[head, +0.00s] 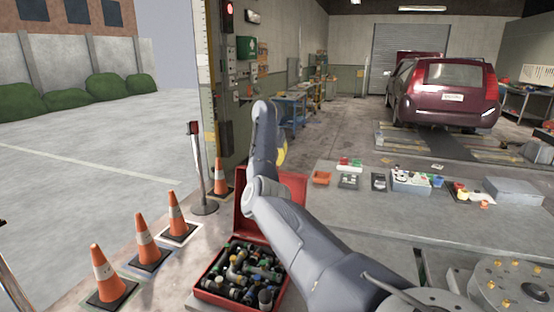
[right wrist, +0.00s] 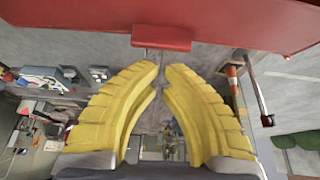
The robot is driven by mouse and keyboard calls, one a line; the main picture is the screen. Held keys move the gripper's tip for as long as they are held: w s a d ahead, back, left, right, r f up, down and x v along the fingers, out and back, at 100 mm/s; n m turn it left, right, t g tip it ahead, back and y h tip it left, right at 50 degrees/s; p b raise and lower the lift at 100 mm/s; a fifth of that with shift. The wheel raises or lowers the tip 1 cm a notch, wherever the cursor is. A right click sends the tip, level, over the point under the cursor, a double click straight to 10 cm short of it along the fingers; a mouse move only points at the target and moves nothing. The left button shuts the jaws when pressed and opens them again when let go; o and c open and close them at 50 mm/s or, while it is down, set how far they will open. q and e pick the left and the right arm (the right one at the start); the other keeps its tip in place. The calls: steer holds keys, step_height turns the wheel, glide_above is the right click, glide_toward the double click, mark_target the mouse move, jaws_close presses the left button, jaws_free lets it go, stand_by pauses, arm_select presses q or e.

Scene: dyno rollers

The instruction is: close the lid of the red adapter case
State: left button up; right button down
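The red adapter case (head: 215,296) stands open at the lower middle of the head view, filled with dark, green and metallic fittings. Its red lid (head: 292,186) stands raised at the back of the case, partly hidden by my right arm. In the right wrist view the lid (right wrist: 60,18) spans the top, with a red latch-like tab (right wrist: 162,38) at its edge. My right gripper (right wrist: 161,70) has yellow fingers with their tips drawn together just below that tab, holding nothing. Contact cannot be told. In the head view its fingers are mostly hidden behind my arm. My left gripper is not in view.
Several orange cones (head: 148,240) stand left of the case, with a post (head: 198,170) behind them. A grey bench (head: 390,212) to the right carries small bins, a blue-white tray (head: 411,182) and a grey box (head: 514,191). A maroon car (head: 450,90) is far back.

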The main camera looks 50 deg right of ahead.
steer(key=shift+s+a+r, duration=0.15)
steer(key=shift+s+a, duration=0.1)
steer(key=shift+a, duration=0.25)
steer(key=shift+s+a+r, duration=0.1)
steer(key=shift+s+a, duration=0.1)
steer(key=shift+a, duration=0.3)
